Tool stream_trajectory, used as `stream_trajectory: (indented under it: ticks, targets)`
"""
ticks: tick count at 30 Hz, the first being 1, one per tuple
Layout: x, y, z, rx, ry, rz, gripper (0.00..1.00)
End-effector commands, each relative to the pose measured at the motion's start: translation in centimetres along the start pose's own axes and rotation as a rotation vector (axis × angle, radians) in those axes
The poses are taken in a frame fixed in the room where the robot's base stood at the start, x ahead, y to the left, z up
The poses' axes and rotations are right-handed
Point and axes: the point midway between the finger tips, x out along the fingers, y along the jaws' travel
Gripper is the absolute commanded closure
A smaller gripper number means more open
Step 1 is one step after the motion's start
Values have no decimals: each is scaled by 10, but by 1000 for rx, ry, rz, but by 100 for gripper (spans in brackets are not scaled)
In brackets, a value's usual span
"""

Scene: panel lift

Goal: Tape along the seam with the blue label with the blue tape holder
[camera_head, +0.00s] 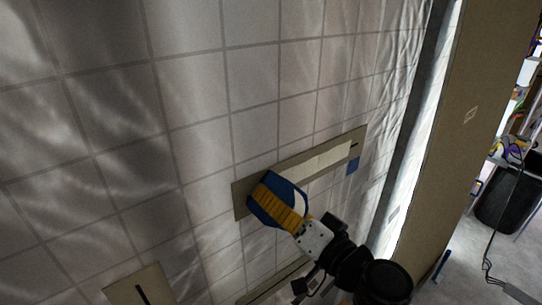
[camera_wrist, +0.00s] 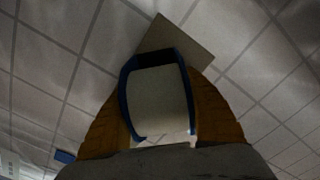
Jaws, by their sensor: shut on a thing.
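My gripper (camera_head: 282,212), with orange fingers, is shut on the blue tape holder (camera_head: 262,205). The holder is against or just in front of a brown strip panel (camera_head: 241,199) on the tiled wall, near its left end. A pale band of tape (camera_head: 318,161) runs along the panel from the holder to the right. A short dark piece of seam shows at the panel's right end. The blue label (camera_head: 352,166) is just below that end. In the wrist view, the blue holder (camera_wrist: 127,88) sits between both fingers, the panel (camera_wrist: 185,38) lies behind it, and the label (camera_wrist: 64,157) is at lower left.
Another brown panel (camera_head: 138,285) with a dark seam is at the lower left. A further panel (camera_head: 270,284) is partly hidden below my arm. A tall brown board (camera_head: 440,130) stands at the right. A dark bin (camera_head: 507,200) and a cable lie beyond it.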

Motion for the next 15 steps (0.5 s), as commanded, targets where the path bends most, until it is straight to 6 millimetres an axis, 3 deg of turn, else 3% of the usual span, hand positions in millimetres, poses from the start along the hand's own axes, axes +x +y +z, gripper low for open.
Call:
stream_trajectory:
  ticks: [15]
  targets:
    - [0,-26,24,0,-3,-3,75]
